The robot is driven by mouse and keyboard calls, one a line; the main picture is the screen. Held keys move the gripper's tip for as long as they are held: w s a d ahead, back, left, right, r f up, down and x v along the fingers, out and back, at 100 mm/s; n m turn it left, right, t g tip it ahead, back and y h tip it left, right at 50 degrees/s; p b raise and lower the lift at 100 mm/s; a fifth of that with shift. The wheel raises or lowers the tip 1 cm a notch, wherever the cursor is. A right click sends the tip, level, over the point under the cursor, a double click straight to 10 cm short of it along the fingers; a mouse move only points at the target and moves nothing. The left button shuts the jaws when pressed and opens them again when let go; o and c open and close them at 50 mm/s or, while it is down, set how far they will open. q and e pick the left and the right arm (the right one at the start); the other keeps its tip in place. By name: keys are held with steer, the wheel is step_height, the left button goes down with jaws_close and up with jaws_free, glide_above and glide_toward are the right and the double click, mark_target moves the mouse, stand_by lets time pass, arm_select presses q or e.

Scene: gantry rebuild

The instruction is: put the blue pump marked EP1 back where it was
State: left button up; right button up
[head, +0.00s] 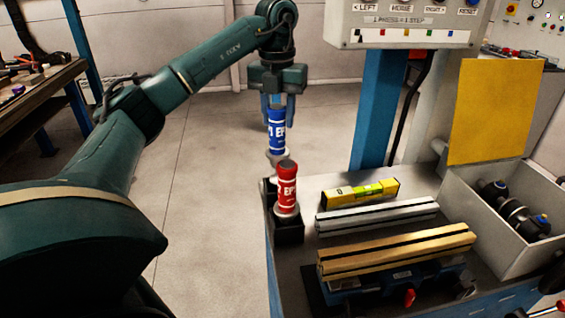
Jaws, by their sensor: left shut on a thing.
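The blue pump (277,130) has a white band with partly visible "EP" lettering. My left gripper (277,104) points down and is shut on its upper part. The pump hangs upright at the left edge of the cart top, just behind a red pump (287,187) as I see it. The red pump also has "EP" lettering and stands upright in a black holder (289,233). A dark holder part shows behind the red pump, near the blue pump's lower end. Whether the blue pump touches it is unclear. My right gripper is not in view.
A yellow spirit level (360,191), a silver rail (377,215) and a gold rail (397,252) lie right of the pumps. A grey bin (513,258) holds dark parts. A blue post (378,110) carries a button panel (415,22). Open floor lies left.

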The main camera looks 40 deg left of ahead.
mark_target(278, 141)
arm_select(q)
step_height(278, 141, down, 3)
steer(key=shift+s+a+f, duration=0.1)
step_height(278, 141, down, 3)
steer(key=shift+f, duration=0.25)
